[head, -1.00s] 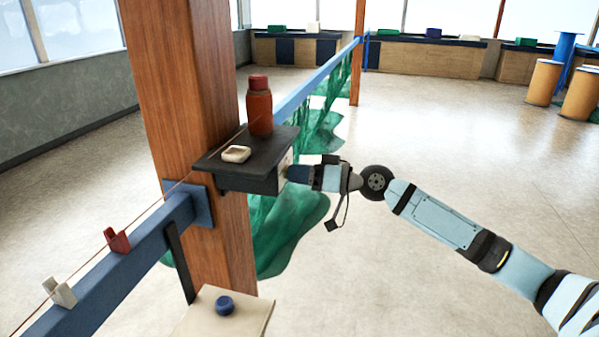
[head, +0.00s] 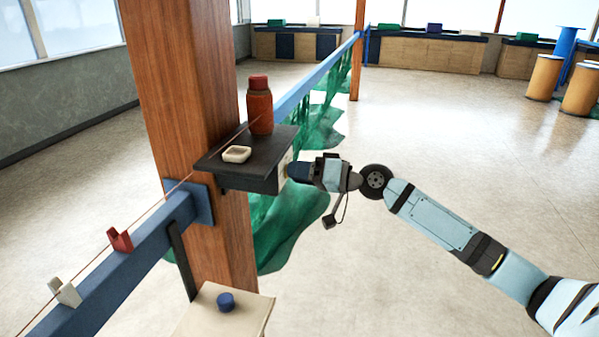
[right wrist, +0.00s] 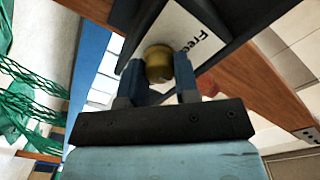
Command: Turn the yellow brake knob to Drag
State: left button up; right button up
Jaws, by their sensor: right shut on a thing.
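The yellow brake knob (right wrist: 158,64) sits on a white label plate (right wrist: 172,28) in the right wrist view. The word "Free" reads on the plate beside it; no other marking is legible. My right gripper (right wrist: 158,78) is shut on the knob, one finger on each side. In the head view my right gripper (head: 292,171) reaches the right side of the dark box (head: 250,180) on the wooden post, and the knob itself is hidden there. My left gripper is not in view.
A red-brown bottle (head: 260,110) and a small white dish (head: 236,154) stand on the box's top. Green netting (head: 290,225) hangs behind from a blue rail (head: 305,88). A blue knob (head: 226,301) sits on a pale board below. Open floor lies to the right.

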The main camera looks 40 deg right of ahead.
jog(key=o, duration=0.9)
jog(key=shift+b+v, duration=2.4)
jog(key=shift+v, duration=4.5)
